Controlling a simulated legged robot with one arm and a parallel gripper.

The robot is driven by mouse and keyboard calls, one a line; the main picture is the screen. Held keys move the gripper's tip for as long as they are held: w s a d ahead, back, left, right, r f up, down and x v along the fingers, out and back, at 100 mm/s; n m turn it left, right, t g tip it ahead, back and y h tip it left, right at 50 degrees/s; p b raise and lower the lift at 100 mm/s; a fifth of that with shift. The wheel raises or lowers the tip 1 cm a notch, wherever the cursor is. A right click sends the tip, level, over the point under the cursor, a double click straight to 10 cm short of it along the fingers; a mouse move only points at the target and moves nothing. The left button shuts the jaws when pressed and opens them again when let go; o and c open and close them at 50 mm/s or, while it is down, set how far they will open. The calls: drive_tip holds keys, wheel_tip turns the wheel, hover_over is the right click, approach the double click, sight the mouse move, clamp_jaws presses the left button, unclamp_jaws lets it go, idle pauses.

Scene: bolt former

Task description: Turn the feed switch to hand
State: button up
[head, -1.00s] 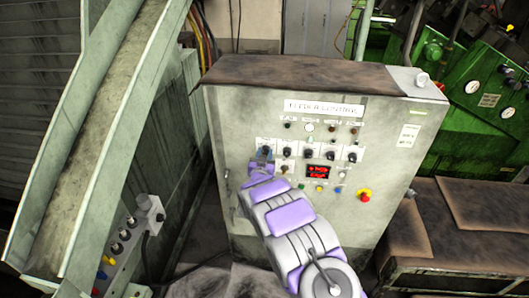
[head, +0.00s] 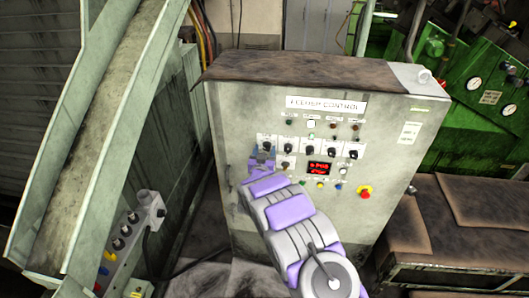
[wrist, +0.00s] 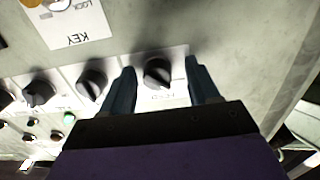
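The feeder control cabinet (head: 300,104) has a row of black rotary switches. The leftmost switch in the head view (head: 266,146) is the knob nearest my gripper; it also shows in the wrist view (wrist: 157,72), which sees the panel upside down. The small label by it is too blurred to read surely. My gripper (wrist: 160,68) is open, with one blue finger on each side of this knob and visible gaps between. In the head view my gripper (head: 262,158) sits just below the knob. I cannot tell whether the fingertips reach the panel.
More switches stand in the same row, the nearest (wrist: 91,84) just beside one finger. A red display (head: 318,168), coloured buttons and a red emergency stop (head: 365,192) lie right of my arm. A sloping chute (head: 95,130) stands left.

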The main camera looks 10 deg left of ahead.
drive_tip(key=shift+s+d, duration=0.1)
drive_tip(key=s, duration=1.7)
drive_tip(key=shift+a+p, duration=0.3)
drive_tip(key=shift+a, duration=0.1)
drive_tip(key=s+d+r+g+b, duration=0.1)
drive_tip(key=s+d+r+g, duration=0.2)
drive_tip(key=s, duration=1.2)
drive_tip(key=s+d+r+g+b, duration=0.2)
drive_tip(key=s+d+r+g, duration=0.2)
drive_tip(key=s+d+g, duration=0.6)
drive_tip(key=s+d+r+g+b, duration=0.2)
drive_tip(key=s+d+g, duration=0.4)
drive_tip(key=s, duration=1.4)
drive_tip(key=d+r, duration=0.1)
drive_tip(key=d, duration=0.3)
drive_tip(key=shift+s+d+r+g+y, duration=0.25)
drive_tip(key=shift+d+r+g+y, duration=0.05)
drive_tip(key=shift+d+g, duration=0.1)
